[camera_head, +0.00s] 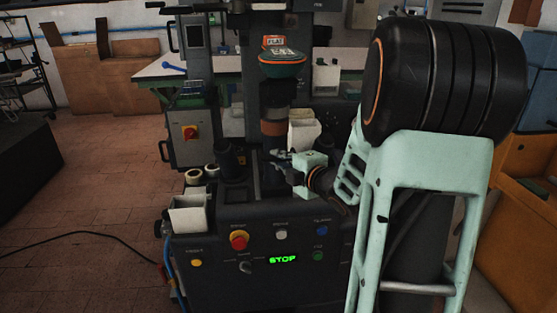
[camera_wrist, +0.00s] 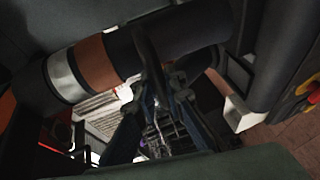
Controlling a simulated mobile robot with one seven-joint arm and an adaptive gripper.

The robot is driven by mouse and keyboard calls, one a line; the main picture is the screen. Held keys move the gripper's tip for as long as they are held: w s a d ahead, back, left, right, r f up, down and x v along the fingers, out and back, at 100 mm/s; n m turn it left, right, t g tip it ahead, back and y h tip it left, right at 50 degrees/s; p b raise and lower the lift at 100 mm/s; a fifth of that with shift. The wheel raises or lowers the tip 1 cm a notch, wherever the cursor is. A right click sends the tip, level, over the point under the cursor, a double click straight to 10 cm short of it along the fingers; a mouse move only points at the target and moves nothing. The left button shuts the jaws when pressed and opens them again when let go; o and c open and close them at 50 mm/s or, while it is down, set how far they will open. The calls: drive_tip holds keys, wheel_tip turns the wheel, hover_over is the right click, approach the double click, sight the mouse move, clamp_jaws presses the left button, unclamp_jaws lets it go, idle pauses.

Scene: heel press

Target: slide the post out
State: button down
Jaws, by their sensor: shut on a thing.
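The post (camera_head: 274,131) stands upright in the heel press in the head view, dark with a brownish band and a paler band. In the wrist view the post (camera_wrist: 98,62) lies slantwise across the upper picture, with silver and orange-brown bands and a dark length. My gripper (camera_head: 281,158) reaches its lower part from the right. In the wrist view my gripper (camera_wrist: 152,62) has its fingers at the post's dark length and is shut on it. The exact contact and the post's lower end are hidden.
The press's control panel (camera_head: 270,250) is in front, with a red button (camera_head: 239,240) and a green "STOP" display. A green-topped piece (camera_head: 282,66) with an orange label is above the post. White bins (camera_head: 192,218) and rolls stand at the left. Open floor lies left.

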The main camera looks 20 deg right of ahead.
drive_tip(key=shift+s, duration=0.25)
drive_tip(key=shift+s+a+f, duration=0.1)
drive_tip(key=shift+s, duration=0.05)
drive_tip(key=shift+f, duration=0.1)
drive_tip(key=c, duration=2)
unclamp_jaws()
drive_tip(key=shift+s, duration=0.15)
drive_tip(key=shift+o, duration=0.2)
drive_tip(key=shift+r, duration=0.2)
drive_tip(key=v, duration=1.2)
